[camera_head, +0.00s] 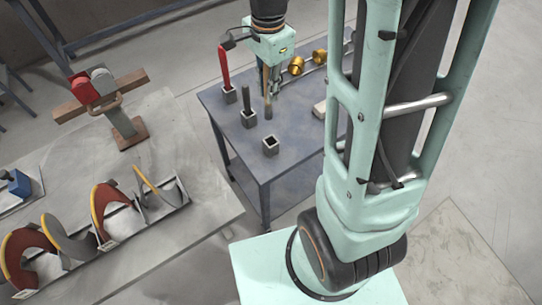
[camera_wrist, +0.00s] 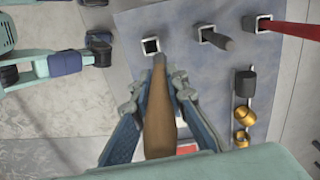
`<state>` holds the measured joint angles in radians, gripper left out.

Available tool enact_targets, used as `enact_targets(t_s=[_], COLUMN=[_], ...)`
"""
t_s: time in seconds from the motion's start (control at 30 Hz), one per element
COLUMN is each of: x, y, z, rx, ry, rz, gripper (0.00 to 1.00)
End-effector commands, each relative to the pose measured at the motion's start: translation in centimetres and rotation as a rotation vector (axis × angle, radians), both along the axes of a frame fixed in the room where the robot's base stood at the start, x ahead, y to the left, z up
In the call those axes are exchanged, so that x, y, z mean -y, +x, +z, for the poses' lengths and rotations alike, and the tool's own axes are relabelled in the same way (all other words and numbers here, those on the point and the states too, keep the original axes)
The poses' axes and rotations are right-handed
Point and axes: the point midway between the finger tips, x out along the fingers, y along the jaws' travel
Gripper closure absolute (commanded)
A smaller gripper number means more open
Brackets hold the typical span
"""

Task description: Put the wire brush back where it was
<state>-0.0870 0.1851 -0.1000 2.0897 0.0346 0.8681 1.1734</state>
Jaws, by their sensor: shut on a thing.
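My gripper (camera_head: 271,82) is shut on a tool with a brown wooden handle, which I take to be the wire brush (camera_wrist: 160,122). The brush hangs roughly upright above the blue-grey table, its grey lower end (camera_head: 268,108) downward. In the wrist view the jaws (camera_wrist: 155,92) clasp both sides of the handle. An empty square holder (camera_head: 270,146) stands at the table's front; it also shows in the wrist view (camera_wrist: 151,45), just beyond the brush's tip. The brush is apart from this holder. The bristles cannot be made out clearly.
Beside the empty holder, one holder has a dark rod (camera_head: 247,118) and another a red-handled hammer (camera_head: 225,68). At left, a bench carries auger parts (camera_head: 110,210). My arm hides the table's right side.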

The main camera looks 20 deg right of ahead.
Motion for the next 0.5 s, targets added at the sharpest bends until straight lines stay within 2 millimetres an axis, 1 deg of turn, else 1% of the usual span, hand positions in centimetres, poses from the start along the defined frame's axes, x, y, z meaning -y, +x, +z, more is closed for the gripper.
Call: enact_targets(t_s=[0.03, 0.2, 0.3, 0.4, 0.5], x=[0.0, 0.0, 0.0, 0.0, 0.0], y=[-0.3, -1.2, -1.6, -1.9, -2.1], z=[-1.3, -3.1, -3.8, -4.2, -4.6], rx=[0.000, -0.002, -0.001, -0.001, -0.004], ry=[-0.001, -0.005, -0.005, -0.006, -0.007], rz=[-0.088, -0.379, -0.512, -0.604, -0.657], gripper=[1.00, 1.00, 1.00, 1.00, 1.00])
